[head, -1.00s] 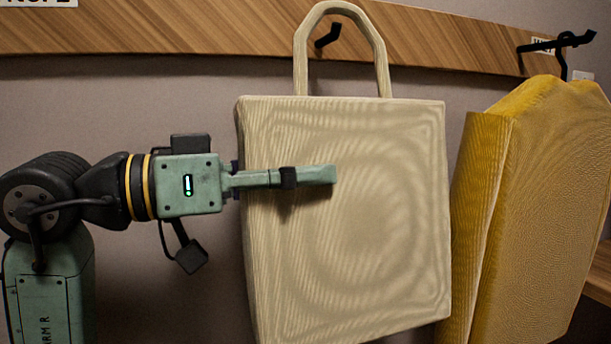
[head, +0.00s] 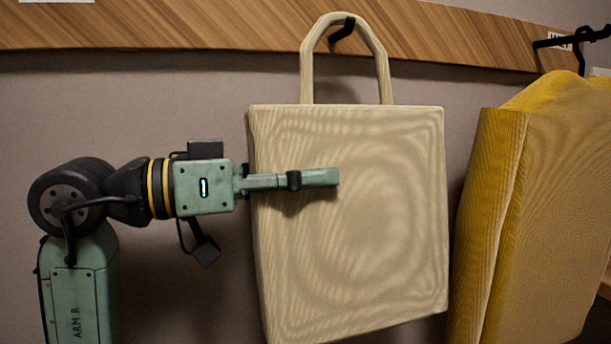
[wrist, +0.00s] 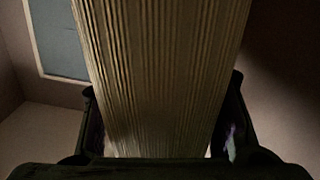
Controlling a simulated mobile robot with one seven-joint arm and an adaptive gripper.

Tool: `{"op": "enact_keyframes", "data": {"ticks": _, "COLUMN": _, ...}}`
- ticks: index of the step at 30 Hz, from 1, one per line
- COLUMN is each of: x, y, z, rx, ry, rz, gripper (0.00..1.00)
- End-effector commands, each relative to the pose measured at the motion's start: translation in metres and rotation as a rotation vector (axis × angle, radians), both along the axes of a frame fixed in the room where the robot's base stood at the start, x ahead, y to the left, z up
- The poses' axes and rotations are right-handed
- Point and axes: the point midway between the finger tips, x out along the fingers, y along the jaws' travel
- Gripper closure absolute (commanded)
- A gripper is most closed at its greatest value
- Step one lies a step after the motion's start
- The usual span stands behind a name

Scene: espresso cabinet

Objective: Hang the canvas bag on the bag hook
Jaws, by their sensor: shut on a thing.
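The cream canvas bag (head: 385,215) hangs upright, slightly tilted, in the head view, with its handle loop (head: 307,75) upward. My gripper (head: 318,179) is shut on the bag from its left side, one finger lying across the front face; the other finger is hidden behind. In the wrist view the bag (wrist: 165,75) fills the space between the fingers. The black bag hook (head: 342,31) shows inside the loop, close under its top, and its upper tip overlaps the loop's inner edge. I cannot tell whether the loop rests on the hook.
The hook is on a curved wooden rail (head: 200,32) along the wall. To the right, a yellow garment or cloth (head: 540,200) hangs below another black hook (head: 565,42), close beside the bag. The wall left of the bag is clear apart from my arm.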

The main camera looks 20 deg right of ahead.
Motion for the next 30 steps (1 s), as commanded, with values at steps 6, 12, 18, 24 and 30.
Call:
{"op": "enact_keyframes", "data": {"ticks": 6, "x": 0.0002, "y": -0.0026, "z": -0.0051, "rx": 0.014, "ry": 0.006, "rz": -0.004, "gripper": 1.0}}
{"op": "enact_keyframes", "data": {"ticks": 12, "x": 0.0002, "y": -0.0026, "z": -0.0049, "rx": 0.013, "ry": 0.006, "rz": -0.004, "gripper": 0.43}}
{"op": "enact_keyframes", "data": {"ticks": 18, "x": 0.0, "y": -0.0017, "z": -0.0036, "rx": 0.01, "ry": 0.004, "rz": -0.002, "gripper": 0.3}}
{"op": "enact_keyframes", "data": {"ticks": 24, "x": 0.0, "y": -0.0014, "z": -0.0028, "rx": 0.009, "ry": 0.003, "rz": -0.002, "gripper": 0.25}}
{"op": "enact_keyframes", "data": {"ticks": 30, "x": 0.0001, "y": -0.0002, "z": -0.0033, "rx": 0.01, "ry": 0.003, "rz": -0.002, "gripper": 0.25}}
